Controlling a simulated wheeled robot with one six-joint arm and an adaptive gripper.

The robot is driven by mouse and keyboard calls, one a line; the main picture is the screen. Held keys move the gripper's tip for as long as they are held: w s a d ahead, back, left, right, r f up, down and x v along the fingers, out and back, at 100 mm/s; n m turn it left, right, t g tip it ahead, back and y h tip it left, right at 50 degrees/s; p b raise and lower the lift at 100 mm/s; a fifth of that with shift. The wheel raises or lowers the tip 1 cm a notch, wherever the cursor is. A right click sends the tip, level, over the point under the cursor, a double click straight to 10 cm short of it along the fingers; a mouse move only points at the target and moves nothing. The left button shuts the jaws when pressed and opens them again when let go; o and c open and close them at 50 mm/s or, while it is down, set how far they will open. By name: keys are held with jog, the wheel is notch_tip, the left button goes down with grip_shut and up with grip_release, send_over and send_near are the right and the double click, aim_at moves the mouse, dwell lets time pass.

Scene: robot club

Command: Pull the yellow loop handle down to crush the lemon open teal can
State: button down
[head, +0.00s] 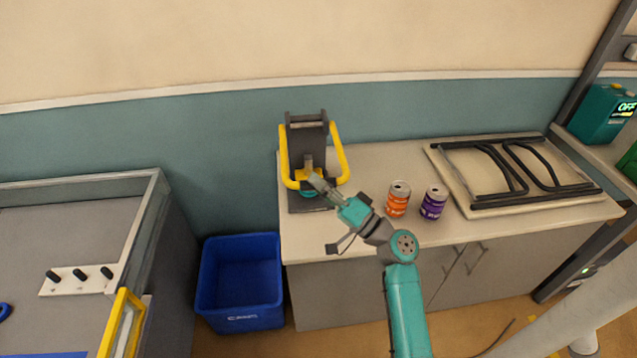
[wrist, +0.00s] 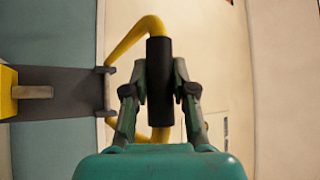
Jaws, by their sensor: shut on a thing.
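The dark can crusher (head: 306,134) stands upright on the counter. Its yellow loop handle (head: 341,157) hangs low in front, with the cross-bar near the crusher's foot. My gripper (head: 314,181) is at this cross-bar. In the wrist view, my gripper (wrist: 160,92) is shut on the black grip (wrist: 159,60) of the yellow loop handle (wrist: 130,40). A small teal piece (head: 308,194), likely the teal can, shows at the crusher's base behind the handle. The rest of it is hidden, so I cannot tell its height or whether it is flattened.
An orange can (head: 398,198) and a purple can (head: 433,203) stand on the counter (head: 375,163) right of the crusher. A board with black bars (head: 515,172) lies further right. A blue bin (head: 241,283) stands on the floor at the left, beside a grey-topped bench (head: 75,225).

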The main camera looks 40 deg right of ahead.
jog(key=shift+d+f, duration=0.1)
jog(key=shift+f, duration=0.2)
jog(key=c, duration=0.9)
grip_release()
jog(key=shift+w, duration=0.15)
jog(key=v, duration=1.2)
jog(key=shift+r, duration=0.1)
